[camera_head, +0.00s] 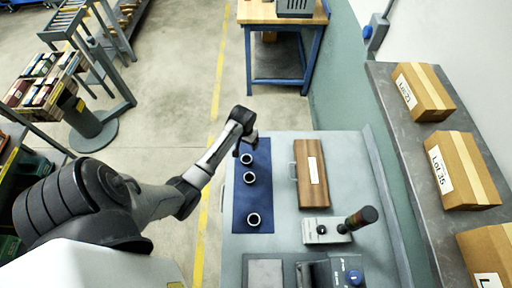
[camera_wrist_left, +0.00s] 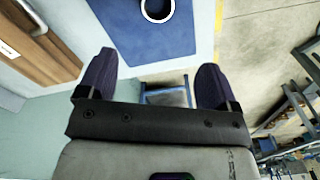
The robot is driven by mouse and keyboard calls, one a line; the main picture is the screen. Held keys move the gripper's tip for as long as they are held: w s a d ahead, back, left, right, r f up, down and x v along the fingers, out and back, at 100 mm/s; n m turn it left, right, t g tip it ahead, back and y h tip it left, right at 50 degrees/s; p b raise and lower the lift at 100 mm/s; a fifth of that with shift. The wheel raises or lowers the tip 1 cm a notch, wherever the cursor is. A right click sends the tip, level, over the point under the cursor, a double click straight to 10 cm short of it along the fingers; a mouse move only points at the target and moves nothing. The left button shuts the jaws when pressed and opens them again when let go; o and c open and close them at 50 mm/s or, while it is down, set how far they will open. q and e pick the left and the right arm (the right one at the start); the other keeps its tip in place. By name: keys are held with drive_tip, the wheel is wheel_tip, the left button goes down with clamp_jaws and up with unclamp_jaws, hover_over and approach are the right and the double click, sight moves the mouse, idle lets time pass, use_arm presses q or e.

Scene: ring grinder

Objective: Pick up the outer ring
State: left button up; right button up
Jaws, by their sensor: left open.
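Three small rings with pale rims and dark centres sit on a blue mat (camera_head: 240,197): a far ring (camera_head: 246,163), a middle ring (camera_head: 249,182) and a near ring (camera_head: 253,225). They look alike, so I cannot tell which is the outer ring. My left gripper (camera_head: 245,148) is above the far end of the mat, close to the far ring. In the left wrist view the left gripper (camera_wrist_left: 158,64) is open with nothing between its fingers. One ring (camera_wrist_left: 157,21) shows beyond the fingertips, cut by the top edge. My right gripper is not in view.
A wooden-topped box (camera_head: 312,190) with a handle lies right of the mat on the grey bench (camera_head: 285,145). A signal lamp (camera_head: 358,219) and a grey device (camera_head: 322,273) stand nearer. Cardboard boxes (camera_head: 462,170) line a side shelf. The mat between the rings is clear.

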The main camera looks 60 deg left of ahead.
use_arm(q)
hover_over(247, 161)
drive_tip(key=shift+n, duration=0.3)
drive_tip(key=f, duration=0.7)
drive_tip(key=shift+s+f, duration=0.3)
drive_tip(key=shift+f, duration=0.05)
drive_tip(key=shift+w+f+b, duration=0.15)
drive_tip(key=shift+f+b, duration=0.05)
drive_tip(key=shift+f, duration=1.35)
drive_tip(key=shift+w+f+b, duration=0.1)
drive_tip(key=shift+f+b, duration=0.05)
drive_tip(key=shift+f, duration=1.35)
drive_tip(key=c, duration=1.1)
drive_tip(key=shift+r, duration=0.2)
